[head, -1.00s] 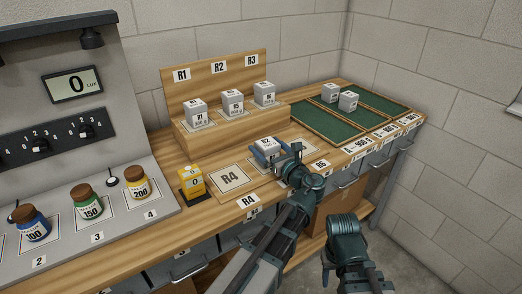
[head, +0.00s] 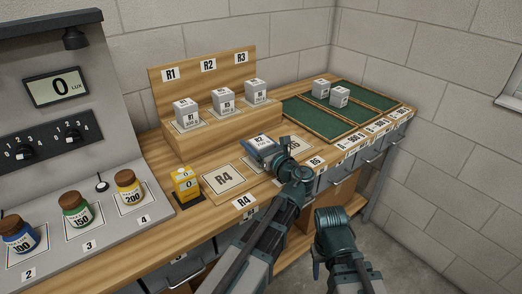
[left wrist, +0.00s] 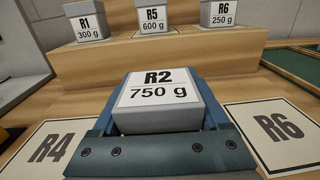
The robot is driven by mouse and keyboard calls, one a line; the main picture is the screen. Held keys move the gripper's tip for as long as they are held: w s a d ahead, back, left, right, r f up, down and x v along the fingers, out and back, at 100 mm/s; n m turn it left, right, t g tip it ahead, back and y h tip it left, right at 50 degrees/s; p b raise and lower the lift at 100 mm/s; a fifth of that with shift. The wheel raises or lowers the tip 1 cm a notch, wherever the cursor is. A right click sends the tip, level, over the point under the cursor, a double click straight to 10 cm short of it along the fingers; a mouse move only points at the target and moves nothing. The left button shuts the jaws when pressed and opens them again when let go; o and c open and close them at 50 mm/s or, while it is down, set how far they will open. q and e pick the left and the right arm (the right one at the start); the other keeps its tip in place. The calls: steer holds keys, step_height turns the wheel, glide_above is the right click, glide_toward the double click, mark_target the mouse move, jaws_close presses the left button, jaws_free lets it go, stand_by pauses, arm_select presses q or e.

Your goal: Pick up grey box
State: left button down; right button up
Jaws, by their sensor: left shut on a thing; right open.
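A grey box labelled R2 750 g (head: 259,141) is between the blue fingers of my left gripper (head: 262,148), over the bench between the R4 and R6 mats. In the left wrist view the grey box (left wrist: 161,101) fills the middle, its label facing the camera and a finger along each side. My left gripper is shut on it. I cannot tell whether its underside touches the bench. My right gripper (head: 317,268) is open and empty, low in front of the bench; its fingertips are hardly visible.
Grey boxes R1 (head: 186,114), R5 (head: 223,102) and R6 (head: 255,92) stand on a wooden step (head: 225,128) behind. A yellow item (head: 185,183) and the bare R4 mat (head: 224,179) are to the left. Green trays (head: 318,121) holding two boxes are to the right.

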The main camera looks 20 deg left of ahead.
arm_select(q)
steer(key=shift+r, duration=0.25)
arm_select(e)
steer(key=shift+r, duration=0.25)
